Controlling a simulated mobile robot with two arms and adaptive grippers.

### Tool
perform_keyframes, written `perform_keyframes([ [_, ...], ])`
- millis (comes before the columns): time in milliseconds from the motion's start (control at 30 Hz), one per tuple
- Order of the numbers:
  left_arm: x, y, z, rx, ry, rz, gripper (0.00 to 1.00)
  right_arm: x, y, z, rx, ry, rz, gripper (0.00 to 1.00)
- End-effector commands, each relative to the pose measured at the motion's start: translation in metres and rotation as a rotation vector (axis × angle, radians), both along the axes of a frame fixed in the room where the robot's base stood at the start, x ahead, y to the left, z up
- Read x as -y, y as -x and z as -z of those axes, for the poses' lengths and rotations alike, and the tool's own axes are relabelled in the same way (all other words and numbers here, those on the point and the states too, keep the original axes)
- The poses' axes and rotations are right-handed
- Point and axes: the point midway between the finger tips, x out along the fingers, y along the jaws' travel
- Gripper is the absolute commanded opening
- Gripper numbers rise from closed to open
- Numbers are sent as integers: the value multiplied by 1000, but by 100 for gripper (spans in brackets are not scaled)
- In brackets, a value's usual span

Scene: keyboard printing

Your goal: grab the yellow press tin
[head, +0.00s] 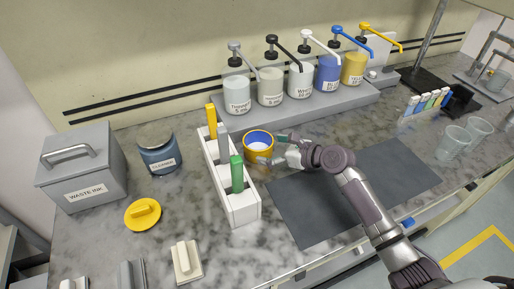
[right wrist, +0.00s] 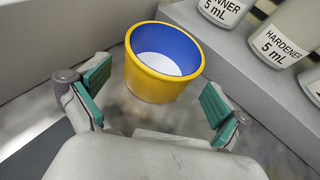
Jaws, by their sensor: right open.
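The yellow press tin (head: 258,149) is a round open tin, yellow outside and blue inside with a whitish bottom. It stands upright on the marble counter beside the white rack. In the right wrist view the tin (right wrist: 164,62) is just ahead, at the mouth of the jaws. My right gripper (head: 281,148) comes to the tin from the right in the head view. Its green-padded fingers (right wrist: 158,88) are open, one to each side, with visible gaps to the tin's wall. My left gripper is not in view.
The white rack (head: 244,213) with yellow, grey and green sticks stands close left of the tin. A grey step (head: 330,107) with several pump bottles is behind. A yellow knobbed disc (head: 143,215) and a waste ink box (head: 84,172) are left. A dark mat (head: 310,211) lies in front.

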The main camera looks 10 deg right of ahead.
Motion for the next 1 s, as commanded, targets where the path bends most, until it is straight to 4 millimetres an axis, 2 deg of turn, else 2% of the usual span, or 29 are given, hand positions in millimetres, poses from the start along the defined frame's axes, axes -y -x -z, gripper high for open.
perform_keyframes([
  [100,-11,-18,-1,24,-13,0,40,-4,-4,4,-1,0,-1,100],
  [267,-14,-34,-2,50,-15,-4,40,-15,-19,18,-2,-1,-1,100],
  [433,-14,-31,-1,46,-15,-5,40,-28,-34,27,1,1,0,100],
  [733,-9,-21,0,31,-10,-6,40,-31,-36,29,0,2,-1,100],
  [1000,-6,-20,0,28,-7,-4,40,-31,-36,29,0,2,-1,57],
])
